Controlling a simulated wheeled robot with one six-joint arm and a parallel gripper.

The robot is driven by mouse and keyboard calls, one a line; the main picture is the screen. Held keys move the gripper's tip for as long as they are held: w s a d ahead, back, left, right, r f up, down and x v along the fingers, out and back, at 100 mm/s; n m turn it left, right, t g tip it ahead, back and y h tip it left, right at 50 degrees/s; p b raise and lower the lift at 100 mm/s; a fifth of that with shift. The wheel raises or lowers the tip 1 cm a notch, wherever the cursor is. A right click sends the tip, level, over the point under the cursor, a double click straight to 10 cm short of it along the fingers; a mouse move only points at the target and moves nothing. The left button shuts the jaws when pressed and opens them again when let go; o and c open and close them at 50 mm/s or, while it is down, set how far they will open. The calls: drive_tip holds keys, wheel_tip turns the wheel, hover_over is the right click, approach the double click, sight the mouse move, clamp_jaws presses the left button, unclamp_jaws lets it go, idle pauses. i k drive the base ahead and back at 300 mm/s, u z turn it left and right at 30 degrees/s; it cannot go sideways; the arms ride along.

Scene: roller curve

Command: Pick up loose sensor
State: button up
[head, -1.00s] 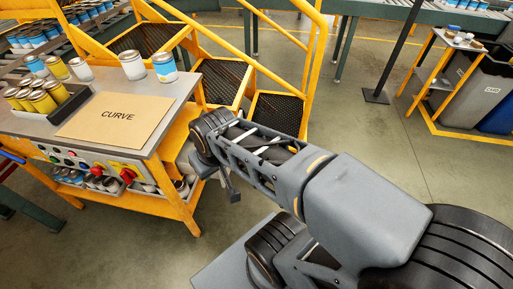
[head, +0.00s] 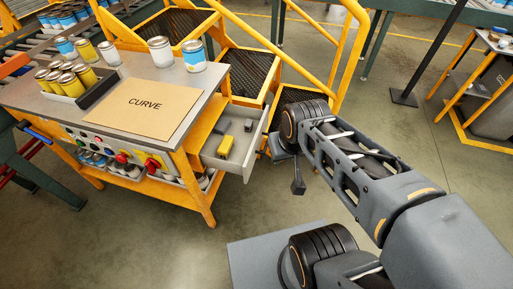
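An open grey drawer (head: 246,165) sticks out from the right end of the workbench. In it lie a yellow block (head: 225,147) and small dark grey pieces, one at the back left (head: 221,127) and one at the back right (head: 248,125). I cannot tell for sure which of these is the loose sensor. My gripper (head: 297,187) hangs to the right of the drawer, apart from it, pointing down. It is small and dark, and its opening cannot be made out. Nothing is seen held in it.
The workbench (head: 205,84) bears a "CURVE" board (head: 143,105), a dark tray (head: 98,88) of yellow cans and several loose cans. Buttons line its front. Yellow steps with a railing (head: 318,52) stand behind the drawer. The floor (head: 140,240) in front is clear.

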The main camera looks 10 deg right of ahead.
sight(248, 126)
drive_tip(key=z, duration=1.25)
drive_tip(key=i, duration=1.2)
drive_tip(key=u, duration=3.85)
